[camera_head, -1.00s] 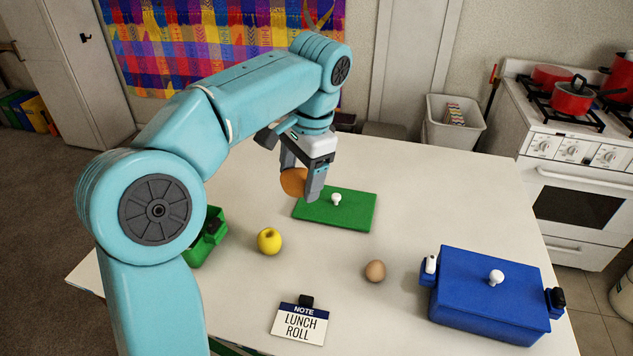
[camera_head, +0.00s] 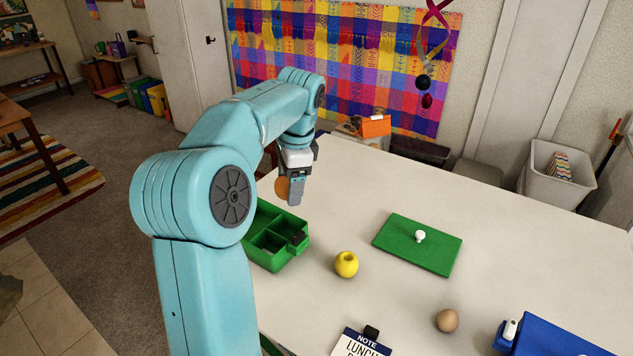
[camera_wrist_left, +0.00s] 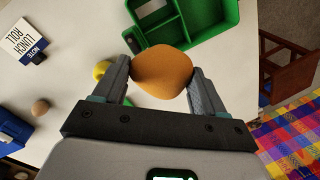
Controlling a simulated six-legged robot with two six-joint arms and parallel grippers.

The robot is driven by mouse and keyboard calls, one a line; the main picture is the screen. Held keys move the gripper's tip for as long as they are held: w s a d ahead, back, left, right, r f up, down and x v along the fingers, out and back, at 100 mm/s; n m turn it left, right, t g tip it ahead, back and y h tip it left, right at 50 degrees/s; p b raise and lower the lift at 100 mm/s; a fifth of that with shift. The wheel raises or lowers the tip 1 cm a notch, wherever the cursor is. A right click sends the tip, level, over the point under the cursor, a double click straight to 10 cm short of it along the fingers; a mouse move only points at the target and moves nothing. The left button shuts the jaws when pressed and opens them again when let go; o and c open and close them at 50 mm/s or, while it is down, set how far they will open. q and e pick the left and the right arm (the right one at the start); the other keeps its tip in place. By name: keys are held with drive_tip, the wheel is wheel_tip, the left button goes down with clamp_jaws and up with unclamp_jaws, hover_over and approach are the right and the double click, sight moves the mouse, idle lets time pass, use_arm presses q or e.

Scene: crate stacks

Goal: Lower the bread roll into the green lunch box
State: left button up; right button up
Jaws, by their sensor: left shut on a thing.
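The bread roll (camera_wrist_left: 163,72) is orange-brown and sits between the fingers of my left gripper (camera_wrist_left: 160,85), which is shut on it. In the head view my left gripper (camera_head: 290,190) holds the roll (camera_head: 281,187) above the table's far left part, above and just beyond the green lunch box (camera_head: 275,262). The lunch box is open, with compartments that look empty, and part of it is hidden behind my arm. In the wrist view the lunch box (camera_wrist_left: 208,47) is past the roll, which hides part of its near side. My right gripper is not in view.
A green lid (camera_head: 400,238) with a white knob lies flat on the table. A yellow apple (camera_head: 346,265), an egg (camera_head: 447,320), a note card (camera_head: 352,346) and a blue box (camera_head: 560,340) stand nearer. Bare table (camera_head: 380,185) lies behind the lid.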

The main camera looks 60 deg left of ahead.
use_arm(q)
drive_tip(key=s+a+f+p, duration=0.2)
drive_tip(key=s+a+f, duration=0.4)
drive_tip(key=a, duration=0.5)
drive_tip(key=shift+s, duration=0.6)
drive_tip(key=shift+d+f, duration=0.1)
drive_tip(key=shift+f+b, duration=2.15)
drive_tip(key=shift+f, duration=1.2)
drive_tip(key=shift+f+b, duration=1.1)
drive_tip(key=shift+f, duration=0.55)
drive_tip(key=o, duration=1.1)
